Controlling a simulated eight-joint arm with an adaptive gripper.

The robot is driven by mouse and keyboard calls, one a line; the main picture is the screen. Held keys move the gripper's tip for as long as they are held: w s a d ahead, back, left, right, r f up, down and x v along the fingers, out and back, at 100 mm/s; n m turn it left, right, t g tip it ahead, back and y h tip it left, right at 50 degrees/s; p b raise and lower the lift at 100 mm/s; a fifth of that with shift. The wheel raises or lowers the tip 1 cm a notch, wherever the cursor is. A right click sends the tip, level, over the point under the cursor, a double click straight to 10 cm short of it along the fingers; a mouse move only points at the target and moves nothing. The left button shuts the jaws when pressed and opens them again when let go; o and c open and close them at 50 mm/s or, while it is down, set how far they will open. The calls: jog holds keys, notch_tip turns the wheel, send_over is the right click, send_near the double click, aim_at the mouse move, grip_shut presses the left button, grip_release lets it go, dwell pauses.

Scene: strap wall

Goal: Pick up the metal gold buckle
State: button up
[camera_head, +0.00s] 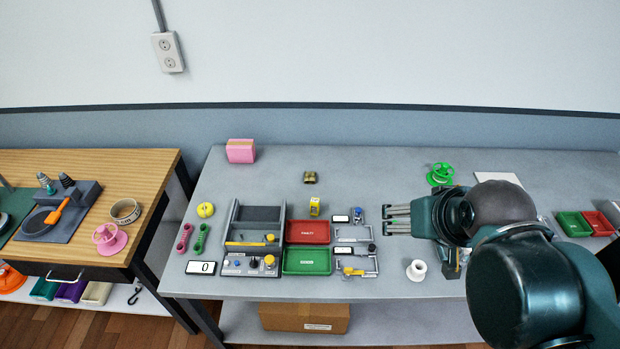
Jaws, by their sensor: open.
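A small gold-brown metallic piece (310,177), which looks like the gold buckle, lies on the grey table (370,165) toward the back, right of the pink block. It is small in the view, so its detail is hard to make out. My gripper (386,219) is open and empty. It points left above the table, to the right of the gold piece and nearer the front, well apart from it.
A pink block (240,151), a yellow box (315,206), a red tray (307,232) and a green tray (306,261) stand left of my gripper. A white spool (416,270) is in front, a green spool (440,174) behind. The table around the gold piece is clear.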

jog(key=c, duration=0.3)
jog(key=shift+c, duration=0.2)
jog(key=w+a+m+g, duration=0.2)
jog(key=w+a+m, duration=0.3)
jog(key=w, duration=0.9)
jog(key=w+a+m+g, duration=0.2)
jog(key=w+a+m, duration=0.2)
jog(key=w, duration=0.9)
jog(key=w+a+f+m+g, duration=0.1)
jog(key=w+a+f+m, duration=0.2)
jog(key=w+f, duration=0.3)
jog(key=w+a+f+m+g, duration=0.1)
jog(key=w+a+f+m, duration=0.2)
jog(key=w+a+f, duration=0.3)
jog(key=w+a+f+m+g, duration=0.1)
jog(key=w+a+f+m, duration=0.2)
jog(key=w+f, duration=0.5)
jog(key=shift+w+a+f, duration=0.1)
jog(key=shift+a+f, duration=0.25)
jog(key=shift+f, duration=0.35)
jog(key=shift+a+f, duration=0.35)
jog(key=shift+f, duration=0.3)
jog(key=shift+w+a+f, duration=0.1)
jog(key=shift+a+f, duration=0.05)
jog(key=shift+f, duration=0.2)
